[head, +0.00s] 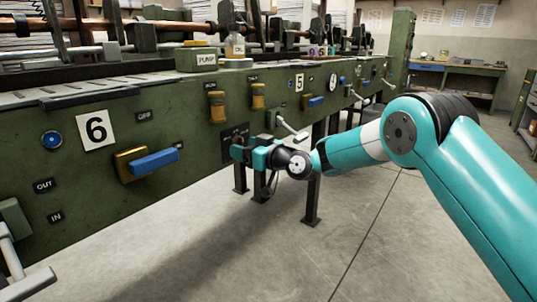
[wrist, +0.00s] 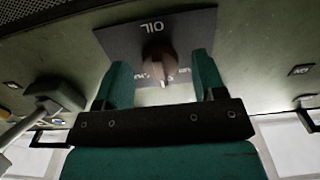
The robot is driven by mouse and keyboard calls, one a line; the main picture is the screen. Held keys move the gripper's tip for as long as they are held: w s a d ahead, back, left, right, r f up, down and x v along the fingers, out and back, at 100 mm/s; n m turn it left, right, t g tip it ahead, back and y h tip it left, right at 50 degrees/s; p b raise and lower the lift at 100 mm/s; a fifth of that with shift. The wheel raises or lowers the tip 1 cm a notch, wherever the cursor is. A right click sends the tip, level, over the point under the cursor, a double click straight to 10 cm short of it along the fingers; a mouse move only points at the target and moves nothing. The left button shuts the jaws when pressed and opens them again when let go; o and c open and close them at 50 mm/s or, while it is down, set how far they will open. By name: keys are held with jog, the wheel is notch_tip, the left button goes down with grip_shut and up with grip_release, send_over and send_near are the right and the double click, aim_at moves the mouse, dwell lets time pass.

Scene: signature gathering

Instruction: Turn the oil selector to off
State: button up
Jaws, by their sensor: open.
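The oil selector is a dark plate (wrist: 118,42) with a brown knob (wrist: 158,62) on the green machine's side. In the wrist view its word OIL is upside down, and small labels beside the knob are partly hidden. In the head view the dark plate (head: 236,131) shows just above my gripper (head: 238,152), which hides the knob. My gripper (wrist: 162,72) is open, with one teal finger on each side of the knob in the wrist view. I see a gap between each finger and the knob; how deep the fingers reach is unclear.
A lever (wrist: 35,115) sticks out at the left in the wrist view. In the head view, another lever (head: 288,125) projects right of my gripper. Yellow handles (head: 217,107) and a blue handle (head: 155,161) line the machine. The floor (head: 210,245) in front is clear.

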jog(key=v, duration=1.6)
jog(key=shift+s+d, duration=0.25)
jog(key=shift+d, duration=0.05)
jog(key=s+a+r+n+g+h, duration=0.15)
jog(key=s+g, duration=0.25)
jog(key=s, duration=0.5)
jog(key=s+a+r+g+h, duration=0.2)
jog(key=s+g, duration=0.2)
jog(key=s, duration=0.4)
jog(key=s+d+m+g+h, duration=0.1)
jog(key=s+d+m+h, duration=0.15)
jog(key=s, duration=0.35)
jog(key=s+d+f+m+g+h, duration=0.1)
jog(key=s+d+h, duration=0.1)
jog(key=s+d, duration=0.3)
jog(key=s+d+m+g+h, duration=0.1)
jog(key=s+d+h, duration=0.15)
jog(key=s, duration=0.55)
notch_tip(320, 180, up, 34)
jog(key=p, duration=3.4)
jog(key=shift+w+p, duration=0.3)
jog(key=shift+d+y, duration=0.2)
jog(key=shift+y, duration=0.05)
